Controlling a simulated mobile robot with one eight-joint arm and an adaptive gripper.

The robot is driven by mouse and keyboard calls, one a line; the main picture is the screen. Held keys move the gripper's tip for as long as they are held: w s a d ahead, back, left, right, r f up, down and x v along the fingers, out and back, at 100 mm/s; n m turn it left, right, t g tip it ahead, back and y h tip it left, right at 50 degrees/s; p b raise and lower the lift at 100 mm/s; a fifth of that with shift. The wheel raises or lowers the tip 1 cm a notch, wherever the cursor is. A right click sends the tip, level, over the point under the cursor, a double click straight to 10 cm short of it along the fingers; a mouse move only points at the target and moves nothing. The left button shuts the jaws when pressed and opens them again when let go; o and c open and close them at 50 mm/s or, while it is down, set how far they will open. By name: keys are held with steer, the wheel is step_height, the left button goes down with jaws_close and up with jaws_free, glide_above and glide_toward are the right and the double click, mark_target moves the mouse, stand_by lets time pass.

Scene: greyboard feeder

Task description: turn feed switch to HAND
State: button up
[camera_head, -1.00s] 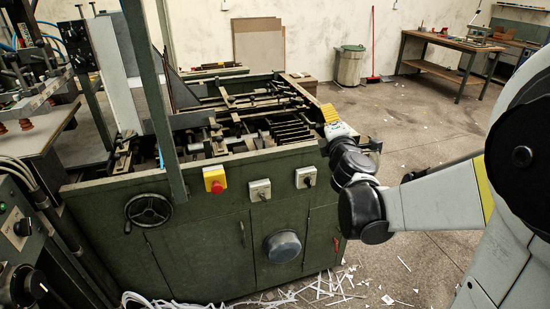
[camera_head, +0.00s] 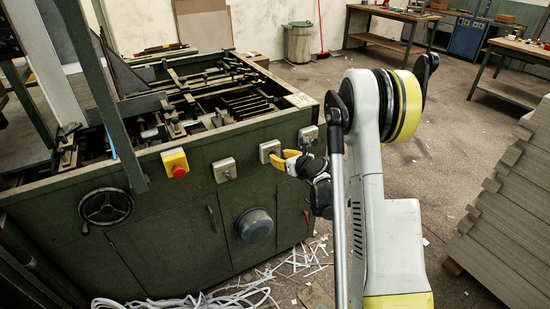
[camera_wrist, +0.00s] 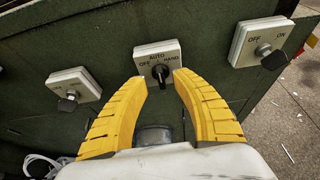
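The switch marked AUTO, OFF and HAND sits on a pale square plate (camera_wrist: 157,54) on the green machine's front; it is the middle of three switches, also in the head view (camera_head: 270,151). Its dark knob (camera_wrist: 160,73) stands roughly upright in the picture; its exact setting is hard to read. My gripper (camera_wrist: 160,80) has two yellow fingers, spread apart with nothing held. Their tips are at the plate's lower edge, one on each side of the knob; contact is not visible. In the head view my gripper (camera_head: 282,160) is close before the panel, partly hidden by my arm.
Another switch (camera_wrist: 73,88) is to the left, and an OFF/ON switch (camera_wrist: 260,42) to the right. A red stop button on a yellow box (camera_head: 175,163), a handwheel (camera_head: 106,207) and a round grey cover (camera_head: 255,225) are on the machine. Grey stacked boards (camera_head: 510,210) stand at right.

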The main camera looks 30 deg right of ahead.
mark_target(276, 154)
steer(key=b+x, duration=0.1)
steer(key=x, duration=0.3)
steer(key=shift+w, duration=0.15)
jaws_close()
